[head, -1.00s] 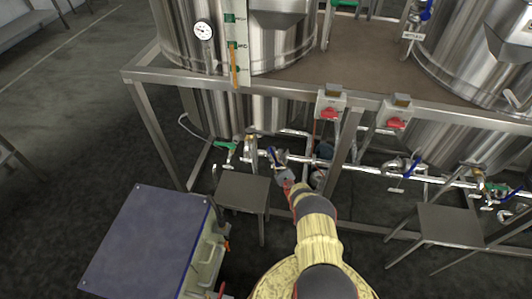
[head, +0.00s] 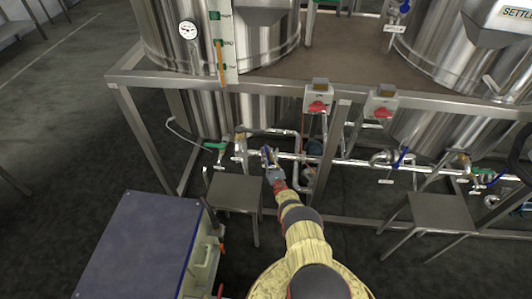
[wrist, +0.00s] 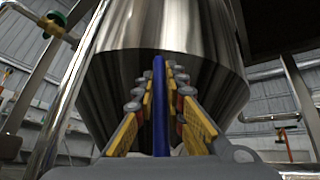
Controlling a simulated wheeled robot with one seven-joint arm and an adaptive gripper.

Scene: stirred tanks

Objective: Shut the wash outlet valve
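A valve with a blue lever (head: 266,155) sits on the low pipe under the left tank. No label on it can be read, so I cannot confirm that it is the wash outlet valve. My gripper (head: 272,172) is at this valve and partly hides it. In the wrist view the blue lever (wrist: 159,105) stands upright between the yellow-padded fingers of my gripper (wrist: 165,100). The fingers are open, one on each side of the lever, with gaps showing beside it.
A green-handled valve (head: 215,146) is just left on the same piping. Another blue-handled valve (head: 401,158) is farther right. Steel stools (head: 234,192) (head: 441,213) and a blue-topped cabinet (head: 137,245) stand in front. Red-knobbed switch boxes (head: 318,100) (head: 381,105) hang on the frame rail.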

